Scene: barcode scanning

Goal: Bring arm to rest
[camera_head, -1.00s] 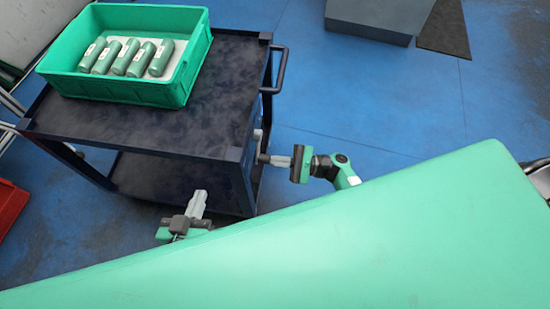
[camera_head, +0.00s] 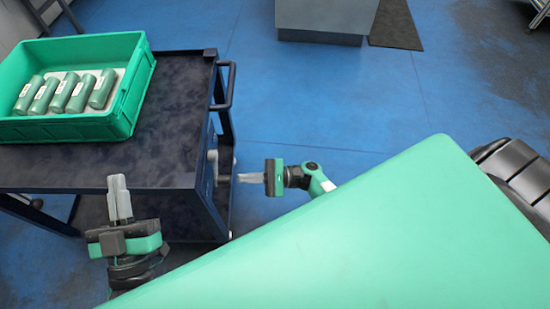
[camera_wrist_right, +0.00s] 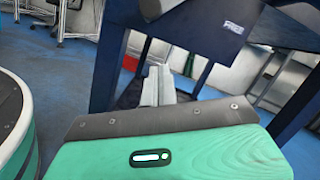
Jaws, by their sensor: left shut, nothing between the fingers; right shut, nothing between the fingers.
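My left gripper (camera_head: 119,198) is at the lower left of the head view, its fingers together and empty, pointing up the picture at the near edge of the cart. My right gripper (camera_head: 247,178) is right of the cart, its fingers together and empty, pointing left toward the cart's side. In the right wrist view the right gripper's fingers (camera_wrist_right: 158,86) show side by side with nothing held, pointing toward the space between the cart's legs.
The dark cart (camera_head: 170,120) carries a green crate (camera_head: 60,128) with several green cylinders (camera_head: 65,92) lying in it. The cart's handle (camera_head: 229,88) sticks out at right. A grey block (camera_head: 325,20) stands at the back. Blue floor (camera_head: 310,100) is clear between.

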